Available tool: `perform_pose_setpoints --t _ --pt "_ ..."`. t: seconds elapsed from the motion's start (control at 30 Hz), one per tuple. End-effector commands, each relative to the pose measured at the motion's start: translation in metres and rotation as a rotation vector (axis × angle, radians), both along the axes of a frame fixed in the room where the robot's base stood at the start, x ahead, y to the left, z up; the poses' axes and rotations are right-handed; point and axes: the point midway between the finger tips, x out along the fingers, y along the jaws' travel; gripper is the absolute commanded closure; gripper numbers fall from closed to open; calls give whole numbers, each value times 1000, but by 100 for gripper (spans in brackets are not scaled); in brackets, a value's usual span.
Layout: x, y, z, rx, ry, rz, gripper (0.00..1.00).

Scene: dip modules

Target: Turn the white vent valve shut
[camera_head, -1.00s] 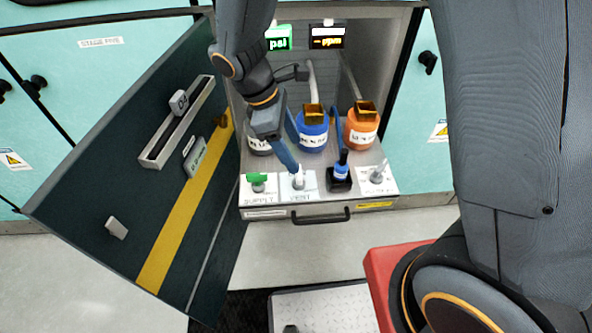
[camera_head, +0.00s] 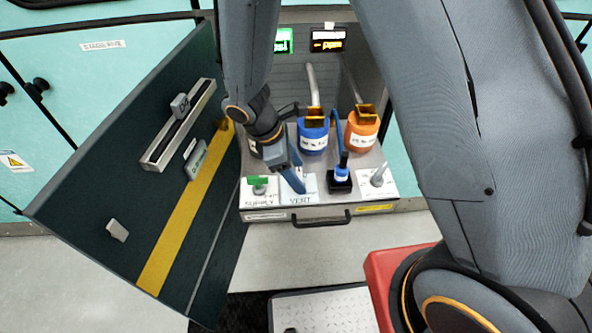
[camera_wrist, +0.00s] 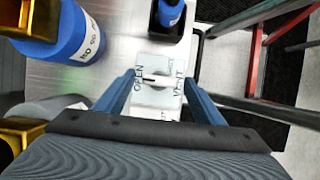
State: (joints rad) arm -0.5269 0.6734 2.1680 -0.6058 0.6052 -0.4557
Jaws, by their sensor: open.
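The white vent valve (camera_wrist: 155,79) shows in the wrist view between my fingers, on a pale plate. Its handle lies across the picture, with its marked end towards the word OPEN; VENT reads on the other side. In the head view the vent plate (camera_head: 305,196) shows at the drawer's front, but my fingers hide the valve. My gripper (camera_head: 294,182) is over that plate. In the wrist view my gripper (camera_wrist: 160,92) is open, one finger to each side of the valve, with nothing held. I cannot tell whether the fingers touch the handle.
The green supply valve (camera_head: 258,186) is just left. Blue (camera_head: 313,136) and orange (camera_head: 361,130) jars stand behind. The dark door (camera_head: 150,150) stands open at left.

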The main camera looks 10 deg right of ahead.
Motion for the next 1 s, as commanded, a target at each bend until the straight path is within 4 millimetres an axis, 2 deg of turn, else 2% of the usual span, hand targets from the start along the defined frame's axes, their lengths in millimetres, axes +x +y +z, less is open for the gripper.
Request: perform_pose_setpoints --t 0.1,0.3,0.37,0.67,1.0 --pt "0 0 0 0 0 0 38" --pt "0 0 0 0 0 0 71" --pt "0 0 0 0 0 0 79" --pt "0 0 1 0 1 -39 79" --pt "2 0 1 0 0 -263 79"
